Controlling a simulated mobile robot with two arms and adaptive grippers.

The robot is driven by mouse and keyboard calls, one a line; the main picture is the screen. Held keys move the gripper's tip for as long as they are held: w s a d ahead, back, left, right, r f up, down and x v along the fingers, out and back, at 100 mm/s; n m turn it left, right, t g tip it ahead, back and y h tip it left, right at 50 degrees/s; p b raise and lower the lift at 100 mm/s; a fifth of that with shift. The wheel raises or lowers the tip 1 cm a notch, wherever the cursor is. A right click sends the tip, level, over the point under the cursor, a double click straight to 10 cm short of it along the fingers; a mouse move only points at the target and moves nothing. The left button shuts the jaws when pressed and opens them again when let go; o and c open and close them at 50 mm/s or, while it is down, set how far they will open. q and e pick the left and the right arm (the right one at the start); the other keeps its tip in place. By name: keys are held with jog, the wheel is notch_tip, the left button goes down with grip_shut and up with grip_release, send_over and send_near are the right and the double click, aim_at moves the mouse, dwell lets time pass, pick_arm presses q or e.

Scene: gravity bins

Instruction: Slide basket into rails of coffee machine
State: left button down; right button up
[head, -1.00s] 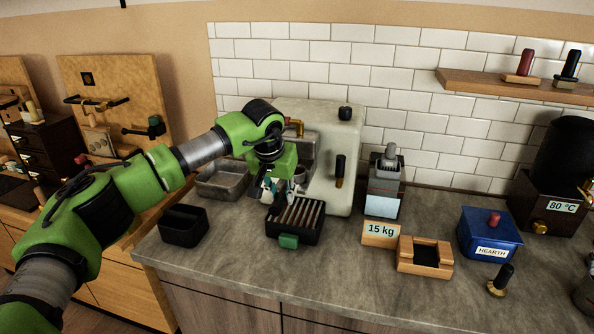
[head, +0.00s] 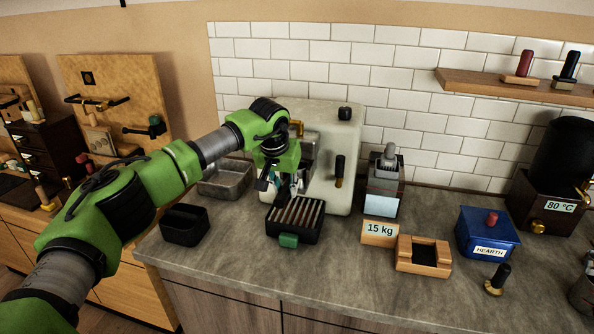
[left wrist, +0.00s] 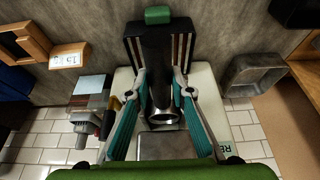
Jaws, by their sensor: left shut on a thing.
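The coffee machine (head: 343,188) is a cream block against the tiled wall, and its pale body shows in the left wrist view (left wrist: 205,80). My left gripper (head: 285,190) is at the machine's front left, above the slatted drip tray (head: 293,218). In the left wrist view its teal fingers (left wrist: 160,80) are shut on a dark piece with a metal ring, which looks like the basket (left wrist: 163,119). The basket is held over the drip tray, near the machine's front. The rails are hidden or too small to make out. My right gripper is not in view.
A black open box (head: 184,226) and a grey metal pan (head: 227,178) stand left of the machine. A scale-like device (head: 383,186), a "15 kg" sign (head: 379,233), a wooden holder (head: 424,257) and a blue box (head: 487,235) stand right.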

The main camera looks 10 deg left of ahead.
aim_at(289, 180)
pick_arm(q)
jog(key=shift+w+r, duration=0.15)
jog(key=shift+w, duration=0.1)
jog(key=shift+w+d+p, duration=0.1)
jog(key=shift+w+p, duration=0.7)
jog(key=shift+w, duration=0.6)
jog(key=shift+w+r, duration=0.1)
jog(key=c, duration=1.9)
grip_release()
jog(key=shift+o, duration=1)
